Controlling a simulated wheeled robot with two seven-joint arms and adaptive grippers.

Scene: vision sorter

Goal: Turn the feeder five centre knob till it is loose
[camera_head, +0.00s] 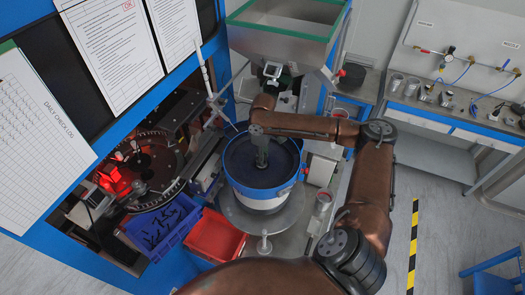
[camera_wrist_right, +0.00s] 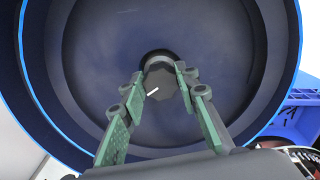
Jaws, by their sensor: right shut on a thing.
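The feeder bowl (camera_head: 284,186) is a round dark blue bowl with a bright blue rim and a white side, in the middle of the head view. Its inside (camera_wrist_right: 215,40) fills most of the right wrist view. The dark centre knob (camera_wrist_right: 160,85) stands at the middle of the bowl floor, with a short white mark on it. My right gripper (camera_head: 262,163) reaches down into the bowl from above. In the wrist view its green-padded fingers (camera_wrist_right: 160,76) are shut on the knob, one on each side. In the head view the gripper hides the knob. My left gripper is not in view.
A red bin (camera_head: 215,237) and a blue bin (camera_head: 163,228) with dark parts stand left of the bowl. A grey hopper (camera_head: 285,25) rises behind it. A red-lit turntable (camera_head: 140,170) lies inside the blue-framed machine. A workbench (camera_head: 440,120) with fittings stands at right.

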